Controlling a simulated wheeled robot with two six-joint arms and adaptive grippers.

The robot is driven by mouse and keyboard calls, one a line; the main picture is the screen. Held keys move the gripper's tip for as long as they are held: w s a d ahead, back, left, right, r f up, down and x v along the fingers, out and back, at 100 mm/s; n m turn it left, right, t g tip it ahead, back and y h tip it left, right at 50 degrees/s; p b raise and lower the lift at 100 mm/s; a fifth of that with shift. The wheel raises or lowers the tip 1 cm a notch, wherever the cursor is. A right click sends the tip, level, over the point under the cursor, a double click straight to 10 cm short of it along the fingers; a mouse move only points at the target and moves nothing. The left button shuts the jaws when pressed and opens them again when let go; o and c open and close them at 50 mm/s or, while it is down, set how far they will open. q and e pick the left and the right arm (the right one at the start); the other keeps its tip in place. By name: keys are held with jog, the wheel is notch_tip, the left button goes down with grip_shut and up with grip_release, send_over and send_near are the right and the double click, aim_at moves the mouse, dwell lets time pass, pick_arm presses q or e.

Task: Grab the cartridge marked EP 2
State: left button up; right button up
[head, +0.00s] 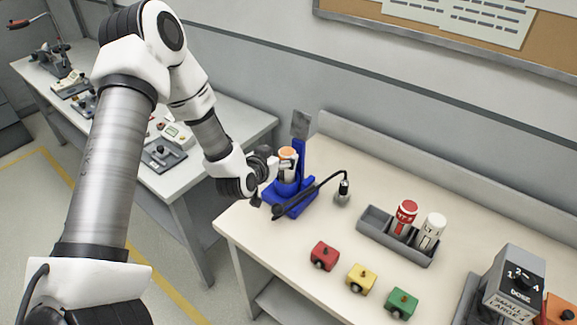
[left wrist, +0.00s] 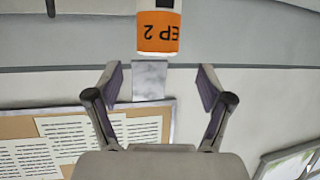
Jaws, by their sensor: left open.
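The cartridge marked EP 2 (head: 288,154) has an orange band and stands upright in a blue holder (head: 294,188) at the table's left end. In the left wrist view the cartridge (left wrist: 158,33) appears upside down, with its "EP 2" label readable, beyond the fingertips. My left gripper (head: 274,165) is at the cartridge's left side in the head view. In the left wrist view the left gripper (left wrist: 160,82) has its fingers wide apart, with nothing between them. Part of the cartridge's lower end is hidden by the gripper and holder. My right gripper is not in view.
A grey tray (head: 375,220) holds a red-labelled cartridge (head: 405,215) and a white one (head: 430,231). A black curved arm (head: 318,190) stands close by the holder.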

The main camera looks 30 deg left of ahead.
aim_at(286, 153)
pick_arm(q)
jog(key=p+x, duration=0.1)
jog(key=x, duration=0.4)
jog(key=shift+d+f+p, duration=0.15)
jog(key=shift+p, duration=0.2)
jog(key=shift+w+f, duration=0.25)
jog(key=shift+w, duration=0.05)
jog(key=shift+s+r, duration=0.15)
jog(key=shift+s, duration=0.05)
jog(key=shift+c, duration=0.4)
jog(key=shift+s+r, duration=0.1)
jog(key=shift+s, duration=0.05)
jog(key=c, duration=1.1)
grip_shut()
